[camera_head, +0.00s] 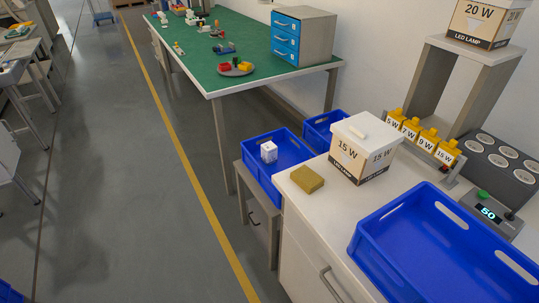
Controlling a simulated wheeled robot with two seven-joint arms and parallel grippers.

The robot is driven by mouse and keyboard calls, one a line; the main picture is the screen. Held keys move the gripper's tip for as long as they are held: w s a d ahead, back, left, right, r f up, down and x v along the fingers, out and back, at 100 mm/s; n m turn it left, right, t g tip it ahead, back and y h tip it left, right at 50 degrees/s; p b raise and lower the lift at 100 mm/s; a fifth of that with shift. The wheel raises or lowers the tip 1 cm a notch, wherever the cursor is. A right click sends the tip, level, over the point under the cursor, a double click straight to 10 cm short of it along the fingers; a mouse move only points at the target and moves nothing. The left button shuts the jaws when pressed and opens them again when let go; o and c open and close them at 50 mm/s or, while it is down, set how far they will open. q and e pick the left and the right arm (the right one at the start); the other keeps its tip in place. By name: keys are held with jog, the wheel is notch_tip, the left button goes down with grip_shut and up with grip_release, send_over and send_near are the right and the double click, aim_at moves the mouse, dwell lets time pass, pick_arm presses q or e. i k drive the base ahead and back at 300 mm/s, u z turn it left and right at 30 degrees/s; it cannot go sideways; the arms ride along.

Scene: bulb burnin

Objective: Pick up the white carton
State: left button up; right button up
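A small white carton (268,152) stands in the blue crate (250,163) on the low stand left of the white bench. Its printing is too small to read. A larger white and tan box (362,150) marked 15 W LED LAMP stands on the bench, with a small pale piece on its closed top. A similar box (486,20) marked 20 W sits on the grey shelf at the top right, cut by the picture's edge. Neither of my grippers is in view, and nothing touches these boxes.
A large empty blue crate (447,215) fills the bench's front right. A tan sponge-like block (307,179) lies near the left edge. Yellow holders (428,138), a grey socket block (498,160) and a display reading 50 (489,212) stand right.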

aim_at(268, 150)
jog(key=k, duration=0.5)
jog(key=u, duration=0.8)
jog(key=i, duration=0.9)
jog(key=u, duration=0.3)
jog(key=i, duration=1.55)
jog(key=z, duration=0.85)
